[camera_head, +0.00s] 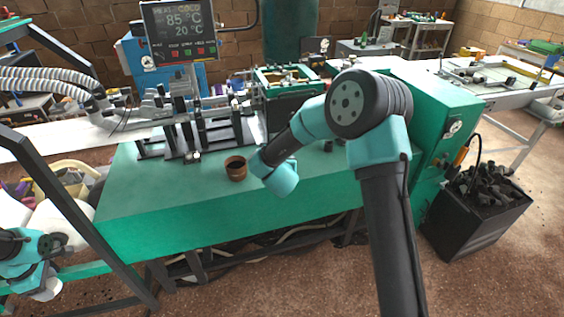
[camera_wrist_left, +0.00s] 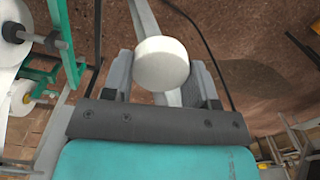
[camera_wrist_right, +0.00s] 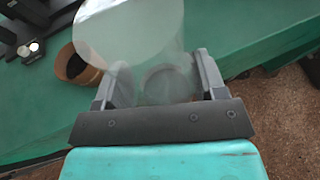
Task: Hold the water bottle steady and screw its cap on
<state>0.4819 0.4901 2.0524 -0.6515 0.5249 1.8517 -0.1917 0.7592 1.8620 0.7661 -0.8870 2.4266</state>
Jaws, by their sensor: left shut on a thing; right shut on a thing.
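The white round cap (camera_wrist_left: 163,64) sits between the fingers of my left gripper (camera_wrist_left: 163,80), which is shut on it. In the head view the cap (camera_head: 47,291) shows low at the left edge, with the left gripper (camera_head: 46,276) just above it. A clear, see-through water bottle (camera_wrist_right: 135,32) is between the fingers of my right gripper (camera_wrist_right: 155,85), which is shut on it. The bottle's pale wide end faces up in the right wrist view. In the head view the right arm hides the bottle and fingers. The cap and bottle are far apart.
A brown cup (camera_head: 236,171) stands on the green bench (camera_head: 140,205), left of my right gripper. Black machine fixtures (camera_head: 205,135) line the bench behind it. A black crate of dark scraps (camera_head: 475,215) stands on the floor at right. The bench's front left is clear.

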